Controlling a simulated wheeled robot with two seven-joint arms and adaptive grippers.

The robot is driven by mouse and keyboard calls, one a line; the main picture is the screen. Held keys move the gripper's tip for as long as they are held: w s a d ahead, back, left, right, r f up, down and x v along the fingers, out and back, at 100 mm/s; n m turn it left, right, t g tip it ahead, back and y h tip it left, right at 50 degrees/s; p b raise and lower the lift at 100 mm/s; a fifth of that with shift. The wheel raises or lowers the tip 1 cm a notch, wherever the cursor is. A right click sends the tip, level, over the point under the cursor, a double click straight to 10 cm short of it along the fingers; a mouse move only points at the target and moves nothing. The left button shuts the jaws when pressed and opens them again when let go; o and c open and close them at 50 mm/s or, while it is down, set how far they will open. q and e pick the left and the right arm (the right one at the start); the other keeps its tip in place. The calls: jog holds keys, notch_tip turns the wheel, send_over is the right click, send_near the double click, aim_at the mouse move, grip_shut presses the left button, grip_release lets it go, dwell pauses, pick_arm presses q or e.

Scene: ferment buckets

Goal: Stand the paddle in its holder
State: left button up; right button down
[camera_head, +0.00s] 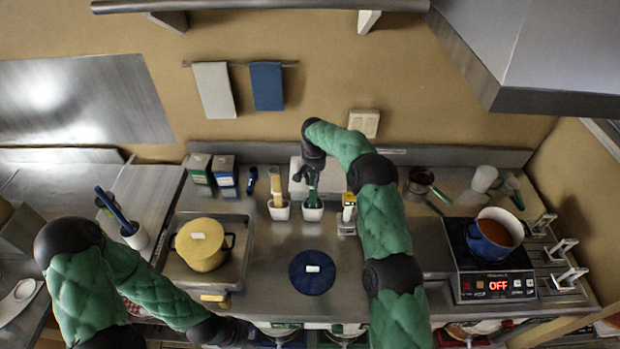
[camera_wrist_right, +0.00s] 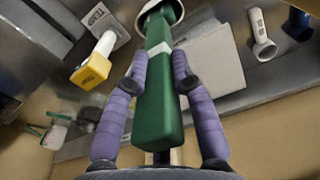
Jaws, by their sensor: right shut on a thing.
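The green paddle (camera_head: 313,201) is upright at the back middle of the counter, its lower end at a small white cup holder (camera_head: 313,214). In the right wrist view the green handle (camera_wrist_right: 160,105) with a white band runs between my purple fingers toward the round white rim of the cup. The lower end appears inside the rim, but how deep is hidden. My right gripper (camera_head: 309,174) is shut on the paddle's handle, above the cup; it also shows in the right wrist view (camera_wrist_right: 159,83). My left arm shows at lower left, but its gripper is out of frame.
A second white cup (camera_head: 279,212) with a tan paddle stands close to the left. A yellow-labelled white object (camera_head: 348,208) stands close to the right. A yellow pot (camera_head: 201,246), a dark blue round lid (camera_head: 312,272) and a hob with a blue pot (camera_head: 494,236) are around.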

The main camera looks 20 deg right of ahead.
jog(key=shift+f+b, duration=1.1)
jog(key=shift+f, duration=0.65)
jog(key=c, duration=1)
grip_release()
jog(key=shift+o, duration=0.2)
jog(key=shift+r, duration=0.4)
notch_tip(320, 180, up, 12)
jog(key=shift+s+a+f, duration=0.1)
jog(key=shift+f, duration=0.15)
